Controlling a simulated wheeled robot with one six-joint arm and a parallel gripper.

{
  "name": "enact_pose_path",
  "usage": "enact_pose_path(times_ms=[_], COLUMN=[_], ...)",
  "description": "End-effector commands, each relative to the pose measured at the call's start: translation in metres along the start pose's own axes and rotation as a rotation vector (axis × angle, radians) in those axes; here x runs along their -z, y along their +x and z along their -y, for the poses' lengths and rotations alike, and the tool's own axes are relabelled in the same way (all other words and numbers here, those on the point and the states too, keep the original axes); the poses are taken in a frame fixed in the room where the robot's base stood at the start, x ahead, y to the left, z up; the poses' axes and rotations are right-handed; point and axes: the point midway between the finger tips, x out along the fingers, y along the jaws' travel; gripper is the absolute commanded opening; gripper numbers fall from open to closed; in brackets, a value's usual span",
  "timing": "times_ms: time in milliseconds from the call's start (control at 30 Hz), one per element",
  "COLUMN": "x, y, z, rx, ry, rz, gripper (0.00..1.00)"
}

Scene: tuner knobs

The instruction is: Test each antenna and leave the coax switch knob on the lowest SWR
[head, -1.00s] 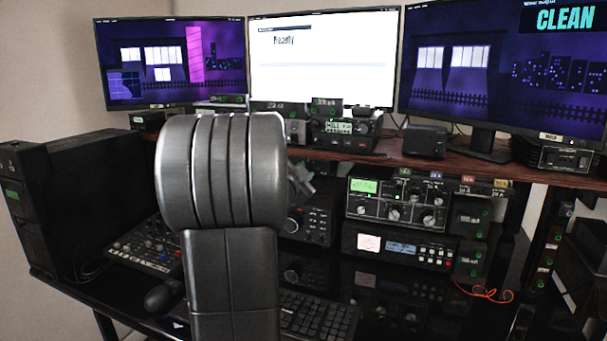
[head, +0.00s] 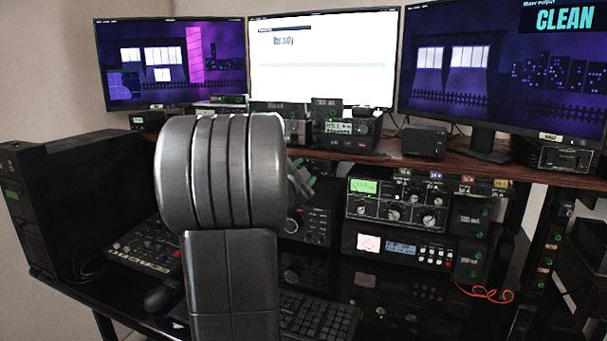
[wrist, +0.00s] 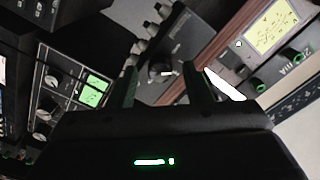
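In the wrist view my gripper (wrist: 160,76) is open, with one dark finger on each side of a dark knob with a white pointer (wrist: 161,69). The knob is on a dark grey box (wrist: 186,40) with several connectors along one edge; this looks like the coax switch. I cannot tell how deep the fingertips reach around it. In the head view my arm hides this box, and only part of my gripper (head: 302,180) shows beside it. The tuner (head: 396,208) has a lit green meter (head: 363,186) and several knobs; it also shows in the wrist view (wrist: 60,95).
A wooden shelf (head: 470,166) runs above the tuner and carries a radio (head: 345,134) and monitors. The middle monitor (head: 322,70) shows a short text, apparently "Ready". Below the tuner sits another unit (head: 400,247). A keyboard (head: 320,316) lies on the black desk.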

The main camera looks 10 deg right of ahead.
Motion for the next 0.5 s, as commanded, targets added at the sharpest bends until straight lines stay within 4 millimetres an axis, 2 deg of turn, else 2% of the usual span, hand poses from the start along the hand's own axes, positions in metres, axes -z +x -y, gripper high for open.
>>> enact_pose_path(times_ms=[167,267,367,500], x=[0.0,0.0,0.001,0.001], y=[-0.002,-0.01,-0.025,-0.057], z=[0.001,0.002,0.001,0.002], rx=[0.001,0.002,0.002,0.003], ry=[0.0,0.0,0.001,0.001], rz=[0.0,0.001,0.001,0.002], gripper=[0.45,0.45,0.45,0.45])
